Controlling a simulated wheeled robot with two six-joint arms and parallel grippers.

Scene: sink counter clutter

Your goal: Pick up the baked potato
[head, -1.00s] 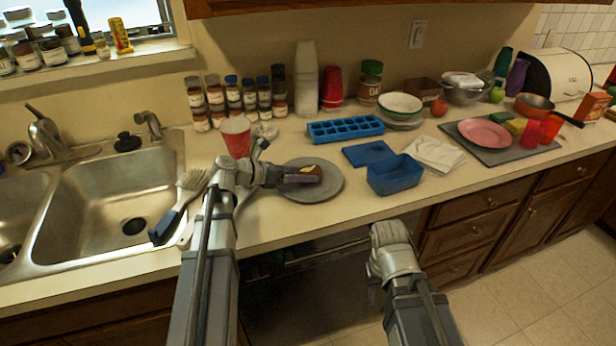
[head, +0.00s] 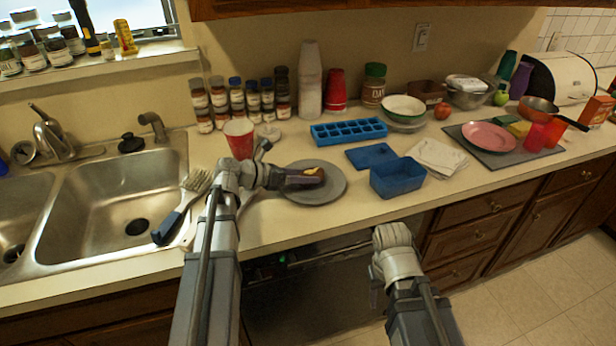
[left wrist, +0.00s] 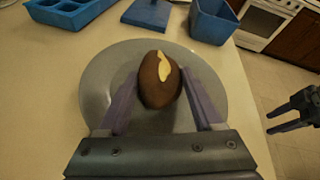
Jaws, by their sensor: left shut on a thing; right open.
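The baked potato (left wrist: 159,86) is brown with a pale yellow split on top. It is over the grey plate (head: 334,190), and it also shows in the head view (head: 318,175), partly hidden by my gripper. My left gripper (head: 304,178) is shut on the potato, with a finger on each side of it in the left wrist view (left wrist: 160,100). I cannot tell whether the potato touches the plate. My right gripper (head: 391,238) is in front of the counter edge, low and empty; its open jaws show at the right of the left wrist view (left wrist: 294,112).
A blue container (head: 397,178) and its blue lid (head: 371,156) lie right of the plate. A blue ice tray (head: 348,131) is behind it. A red cup (head: 239,138) stands behind my left wrist. A brush (head: 183,208) lies by the sink (head: 110,200).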

